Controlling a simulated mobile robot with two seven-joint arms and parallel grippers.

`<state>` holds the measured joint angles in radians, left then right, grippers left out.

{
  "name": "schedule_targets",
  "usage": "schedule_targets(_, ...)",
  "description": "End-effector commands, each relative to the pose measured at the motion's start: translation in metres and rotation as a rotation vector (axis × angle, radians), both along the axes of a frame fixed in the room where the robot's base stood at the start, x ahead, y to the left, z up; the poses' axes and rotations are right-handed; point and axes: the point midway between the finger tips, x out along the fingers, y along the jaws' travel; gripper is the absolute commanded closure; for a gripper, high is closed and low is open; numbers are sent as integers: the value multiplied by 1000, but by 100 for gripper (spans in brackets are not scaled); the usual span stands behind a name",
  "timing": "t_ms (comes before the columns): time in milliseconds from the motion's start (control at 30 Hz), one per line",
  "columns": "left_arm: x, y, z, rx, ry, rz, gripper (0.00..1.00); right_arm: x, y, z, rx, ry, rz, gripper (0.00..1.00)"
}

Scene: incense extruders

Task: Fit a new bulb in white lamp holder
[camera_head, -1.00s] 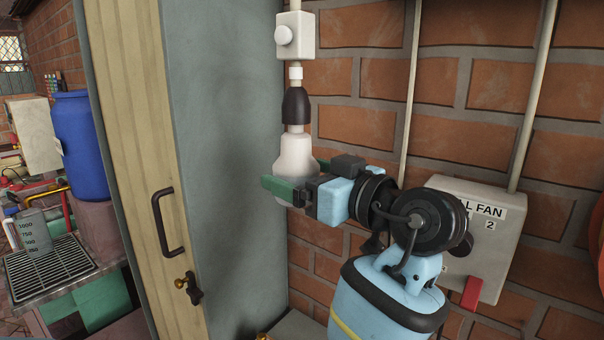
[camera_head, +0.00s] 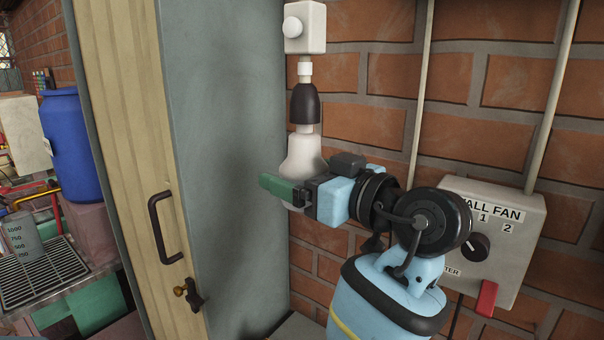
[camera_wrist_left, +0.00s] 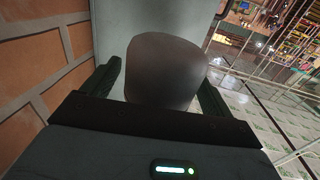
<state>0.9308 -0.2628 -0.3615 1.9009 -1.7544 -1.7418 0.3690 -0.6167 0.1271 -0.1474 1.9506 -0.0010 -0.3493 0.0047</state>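The white lamp holder, with a dark brown socket (camera_head: 305,104), hangs on the brick wall below a white switch box (camera_head: 305,28). A white, pear-shaped bulb (camera_head: 301,157) is upright directly under the socket, its narrow neck at the socket's lower end. I cannot see how far the neck goes in. My left gripper (camera_head: 287,191) is at the bulb's wide lower part and hides some of it. In the left wrist view the bulb (camera_wrist_left: 166,70) looks dark and lies between the widely spread fingers, with a slight gap on the left. My right gripper is not in view.
A grey cabinet side (camera_head: 225,170) stands close to the left of the bulb. A grey wall-fan control box (camera_head: 515,240) is at the right, near my arm. A blue barrel (camera_head: 73,145) and a drain grate (camera_head: 42,272) are far left.

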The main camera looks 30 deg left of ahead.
Motion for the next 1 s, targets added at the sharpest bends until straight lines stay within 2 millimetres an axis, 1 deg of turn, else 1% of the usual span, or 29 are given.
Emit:
schedule_targets(33, 0, 0, 0, 0, 0, 0, 21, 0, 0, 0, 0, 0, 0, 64)
schedule_targets(333, 0, 0, 0, 0, 0, 0, 60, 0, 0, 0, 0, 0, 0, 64)
schedule_targets(567, 0, 0, 0, -2, 0, 73, 61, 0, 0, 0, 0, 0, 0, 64)
schedule_targets(800, 0, 0, 0, -1, -1, 79, 61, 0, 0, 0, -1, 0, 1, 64)
schedule_targets(1000, 0, 0, 0, 0, 0, 152, 61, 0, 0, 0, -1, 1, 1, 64)
